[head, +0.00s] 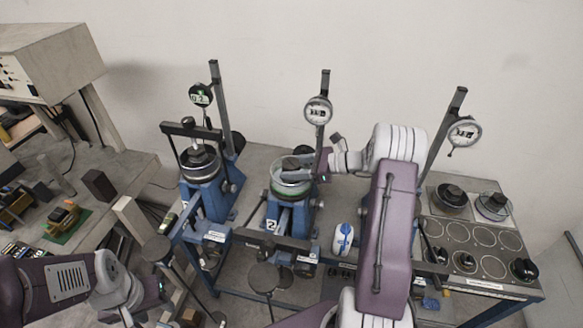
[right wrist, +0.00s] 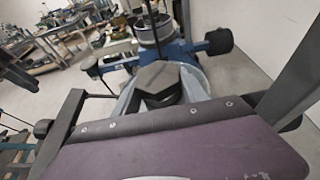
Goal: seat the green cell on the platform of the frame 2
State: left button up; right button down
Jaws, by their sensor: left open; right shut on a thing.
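The green cell (head: 290,187) is a round, clear-looking cell with a green band, at the platform of frame 2 (head: 282,214), the middle blue frame marked "2". My right gripper (head: 296,166) comes in from the right and is shut on the cell's dark top. In the right wrist view the dark angular knob (right wrist: 163,80) sits between the grey fingers. The fingers hide part of the cell; I cannot tell if it rests on the platform. My left gripper (head: 148,304) is open and empty at the lower left, away from the frames.
A dial gauge (head: 318,110) stands on a post behind frame 2. The left frame (head: 204,200) bears a dark cell (head: 199,160). My right arm hides much of the right frame. A panel (head: 480,238) with round spots and several knobbed cells lies right. A white-and-blue device (head: 343,238) is near frame 2.

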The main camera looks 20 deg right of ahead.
jog(key=shift+f, duration=0.25)
dwell(0.3)
jog(key=c, duration=0.5)
grip_release()
jog(key=shift+f, duration=0.1)
jog(key=shift+s+d+b, duration=0.2)
jog(key=shift+d+b, duration=0.05)
jog(key=shift+b, duration=0.15)
jog(key=b+v, duration=0.1)
jog(key=v, duration=0.3)
jog(key=b+v, duration=0.1)
jog(key=v, duration=0.3)
jog(key=shift+s+d+r, duration=0.15)
jog(key=shift+r, duration=0.15)
